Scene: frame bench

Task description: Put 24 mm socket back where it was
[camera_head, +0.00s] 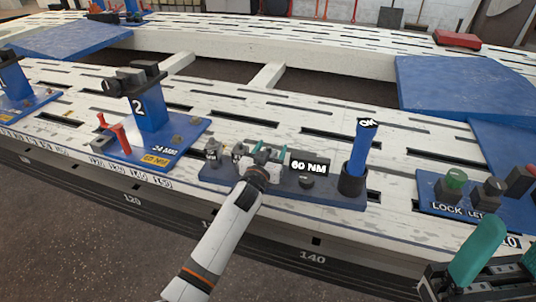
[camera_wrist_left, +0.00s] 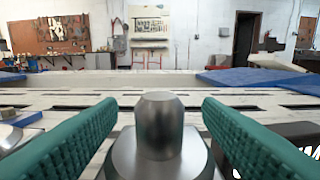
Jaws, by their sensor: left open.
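My left gripper (camera_head: 266,153) is open over the dark blue tool tray (camera_head: 336,194). In the left wrist view its two teal fingers stand on both sides of a round grey metal piece (camera_wrist_left: 159,125) with a narrower top on a wider base. The fingers do not touch its top. I cannot tell whether it is the 24 mm socket or a post. Small metal pieces (camera_head: 212,152) stand on the tray left of the gripper; their sizes are unreadable. My right gripper (camera_head: 503,256) is at the lower right, cut by the frame edge, its teal fingers apart and empty.
A "60 NM" display (camera_head: 309,167) and a blue-handled tool (camera_head: 360,150) in a black holder stand right of my left gripper. A blue station (camera_head: 190,136) marked "2" and "24 MM" is to the left. A button panel (camera_head: 453,201) is at the right.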

